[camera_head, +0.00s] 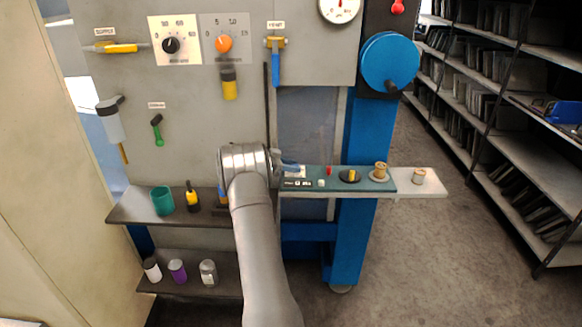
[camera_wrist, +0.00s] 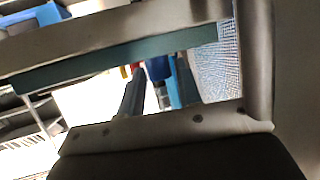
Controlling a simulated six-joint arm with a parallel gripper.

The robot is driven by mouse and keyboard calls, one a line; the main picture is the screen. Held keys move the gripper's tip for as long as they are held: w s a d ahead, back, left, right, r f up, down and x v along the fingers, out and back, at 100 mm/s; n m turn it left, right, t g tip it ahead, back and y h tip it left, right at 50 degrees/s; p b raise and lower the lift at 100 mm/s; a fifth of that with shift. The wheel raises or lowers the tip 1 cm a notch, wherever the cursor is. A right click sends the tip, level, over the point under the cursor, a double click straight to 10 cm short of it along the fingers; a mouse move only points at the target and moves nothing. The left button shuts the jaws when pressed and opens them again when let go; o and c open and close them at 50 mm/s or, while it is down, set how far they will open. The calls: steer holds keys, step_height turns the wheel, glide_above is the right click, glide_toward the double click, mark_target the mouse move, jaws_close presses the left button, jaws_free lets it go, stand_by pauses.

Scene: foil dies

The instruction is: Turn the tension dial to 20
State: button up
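Two dials sit high on the grey panel in the head view. The other has a black knob (camera_head: 171,45) on a white plate, with 30 and 60 readable. I cannot read which is named tension, nor either pointer's exact setting. My gripper (camera_head: 290,167) is well below and right of both dials, near the left end of the teal-topped shelf. Its fingers (camera_wrist: 158,82) show partly in the wrist view; their opening is unclear.
A yellow-and-black handle (camera_head: 229,83) hangs below the orange knob, and a blue-handled lever (camera_head: 275,60) is right of it. A blue crank wheel (camera_head: 389,62) is further right. The teal-topped shelf (camera_head: 338,184) carries small spools.

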steer(key=shift+o, duration=0.8)
steer(key=shift+a, duration=0.1)
steer(key=v, duration=1.7)
steer(key=shift+s+a+r, duration=0.1)
